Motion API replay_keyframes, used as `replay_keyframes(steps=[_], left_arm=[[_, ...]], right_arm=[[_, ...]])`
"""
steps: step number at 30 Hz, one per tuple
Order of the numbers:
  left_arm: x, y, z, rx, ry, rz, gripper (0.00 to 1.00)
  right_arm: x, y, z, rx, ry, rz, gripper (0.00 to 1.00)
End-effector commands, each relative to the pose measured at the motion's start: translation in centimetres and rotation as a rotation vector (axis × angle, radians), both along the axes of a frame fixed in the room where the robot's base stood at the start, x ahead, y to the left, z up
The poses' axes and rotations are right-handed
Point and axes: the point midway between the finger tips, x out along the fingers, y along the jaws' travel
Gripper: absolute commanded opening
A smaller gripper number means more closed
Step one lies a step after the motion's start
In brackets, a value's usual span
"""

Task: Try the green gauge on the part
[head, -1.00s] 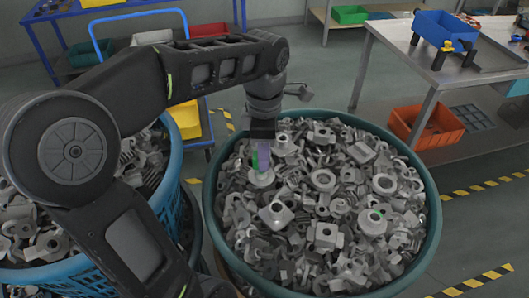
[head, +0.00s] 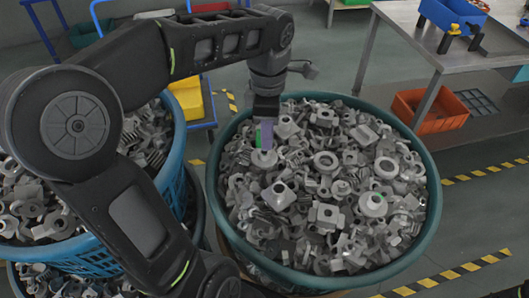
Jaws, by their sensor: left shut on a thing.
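My left gripper (head: 266,138) points down at the back left of the round basket of metal parts. It is shut on a small green piece, which looks like the green gauge (head: 258,138); only a sliver shows beside the pale purple finger. Right under the fingertips is a grey flanged part (head: 263,160). Whether the gauge touches it or sits in its hole I cannot tell. Another flanged part (head: 372,205) at the right of the heap has a green spot in its middle. My right gripper is not in view.
The teal basket rim (head: 437,190) surrounds the heap. A blue basket (head: 185,150) of parts stands at the left, behind my arm. A steel table (head: 400,20) with a blue bin (head: 453,14) stands at the back right, an orange crate (head: 430,112) on its lower shelf.

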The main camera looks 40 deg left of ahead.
Motion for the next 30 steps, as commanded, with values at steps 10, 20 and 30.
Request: replay_keyframes(steps=[10, 20, 30], left_arm=[[0.0, 0.0, 1.7, 0.0, 0.0, 0.0, 0.0], [0.0, 0.0, 2.2, 0.0, 0.0, 0.0, 0.0], [0.0, 0.0, 1.9, 0.0, 0.0, 0.0, 0.0]], right_arm=[[0.0, 0.0, 1.3, 0.0, 0.0, 0.0, 0.36], [0.0, 0.0, 1.6, 0.0, 0.0, 0.0, 0.36], [-0.1, -0.3, 1.3, -0.005, 0.01, -0.001, 0.36]])
